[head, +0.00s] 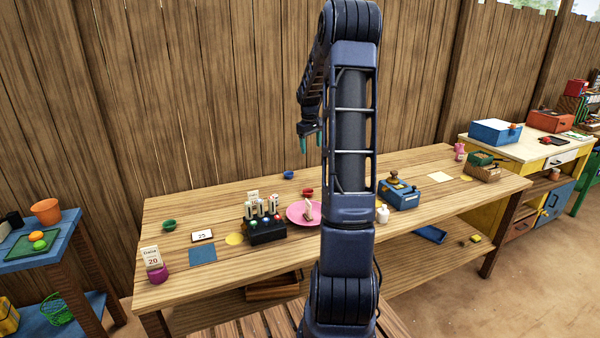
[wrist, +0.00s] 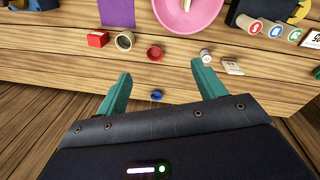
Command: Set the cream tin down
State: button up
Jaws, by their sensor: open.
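My gripper (wrist: 160,88) is open and empty in the wrist view, with its two teal fingers apart above the table's back edge. It also shows in the head view (head: 310,145), raised above the table. A round cream-coloured container (wrist: 124,41) with a dark inside, which looks like the cream tin, stands on the wooden table beyond the fingers. It sits between a red block and a red cup (wrist: 155,53), apart from my gripper. I cannot make it out in the head view, where my arm covers that part of the table.
A pink plate (head: 294,213) lies near a dark rack (head: 266,235) of tubes. A small blue cup (wrist: 156,95) is near the back edge, between the fingers in view. A blue box (head: 400,197) stands to the right.

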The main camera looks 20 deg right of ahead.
jog(key=s+a+r+m+t, duration=0.1)
jog(key=s+a+r, duration=0.55)
jog(key=s, duration=0.25)
jog(key=s+a+r+m+t, duration=0.1)
jog(key=s+a+r, duration=0.4)
jog(key=s+a, duration=0.25)
jog(key=s+a+f+t, duration=0.1)
jog(key=s+a, duration=0.3)
jog(key=s, duration=0.7)
jog(key=s+a+f+m+y, duration=0.1)
jog(key=s+a, duration=0.3)
jog(key=s, duration=0.8)
jog(key=shift+m+t, duration=0.3)
jog(key=shift+t, duration=0.1)
